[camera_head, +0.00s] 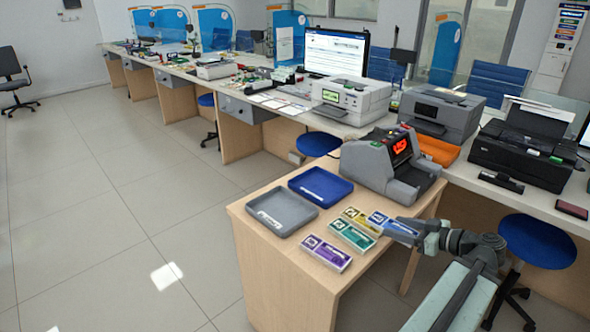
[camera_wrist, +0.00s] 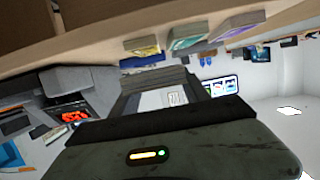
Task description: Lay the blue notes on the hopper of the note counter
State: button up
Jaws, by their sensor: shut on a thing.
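The blue notes (camera_head: 379,218) are a flat bundle with a pale label, at the right of the small wooden desk in the head view. My gripper (camera_head: 408,230) is shut on their right end. How far they are off the desk is hard to tell. The grey note counter (camera_head: 372,169) with a red lit display stands behind them, apart from them. The counter's display (camera_wrist: 72,115) shows at the left of the wrist view. My fingers hide much of the held bundle there.
Yellow notes (camera_head: 359,216), green notes (camera_head: 351,236) and purple notes (camera_head: 326,253) lie left of my gripper. A blue tray (camera_head: 320,187) and a grey tray (camera_head: 281,213) lie further left. Printers (camera_head: 523,149) stand on the long counter behind. Open floor (camera_head: 110,200) is at the left.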

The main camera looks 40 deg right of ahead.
aim_at(401, 229)
notch_tip(401, 229, up, 20)
jog(key=p, duration=1.9)
jog(key=shift+s+d, duration=0.15)
jog(key=shift+s, duration=0.05)
jog(key=shift+s+f, duration=0.1)
